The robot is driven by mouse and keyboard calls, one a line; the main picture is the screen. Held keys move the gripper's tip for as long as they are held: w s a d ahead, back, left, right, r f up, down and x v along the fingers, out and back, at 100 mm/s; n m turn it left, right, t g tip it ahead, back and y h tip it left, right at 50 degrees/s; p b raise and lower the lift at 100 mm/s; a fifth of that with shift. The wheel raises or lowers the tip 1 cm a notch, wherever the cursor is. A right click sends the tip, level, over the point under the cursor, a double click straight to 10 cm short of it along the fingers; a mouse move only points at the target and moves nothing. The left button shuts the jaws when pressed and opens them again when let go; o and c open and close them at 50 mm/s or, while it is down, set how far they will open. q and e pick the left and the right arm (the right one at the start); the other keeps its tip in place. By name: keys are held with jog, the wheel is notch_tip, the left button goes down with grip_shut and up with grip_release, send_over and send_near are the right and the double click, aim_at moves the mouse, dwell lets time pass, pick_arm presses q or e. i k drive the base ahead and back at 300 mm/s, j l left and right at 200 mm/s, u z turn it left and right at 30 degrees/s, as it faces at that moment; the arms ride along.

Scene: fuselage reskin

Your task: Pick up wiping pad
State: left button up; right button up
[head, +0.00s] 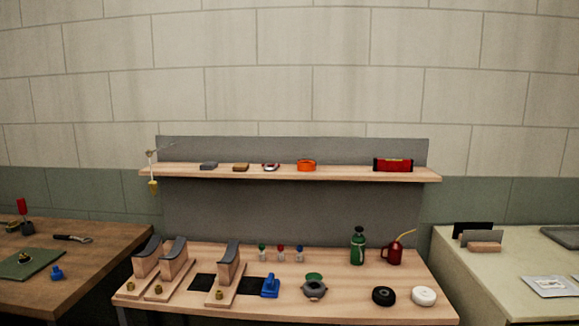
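No piece is plainly marked as the wiping pad, and I cannot tell which one it is. Pad-like pieces in the head view are a white round disc (424,296) and a black round disc (384,296) at the right front of the middle workbench. A grey block (208,166) and a tan block (240,167) lie on the wall shelf, at its left. The discs lie flat, side by side and apart. Neither of my grippers is in view.
The middle workbench (340,268) also holds wooden stands (173,262), a blue tool (270,287), a grey-green pot (314,287), a green bottle (358,246) and a red oil can (394,252). The shelf (340,175) hangs above. Side tables (110,240) and (465,270) flank it.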

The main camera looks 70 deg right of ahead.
aim_at(270, 287)
jog(key=z, duration=1.75)
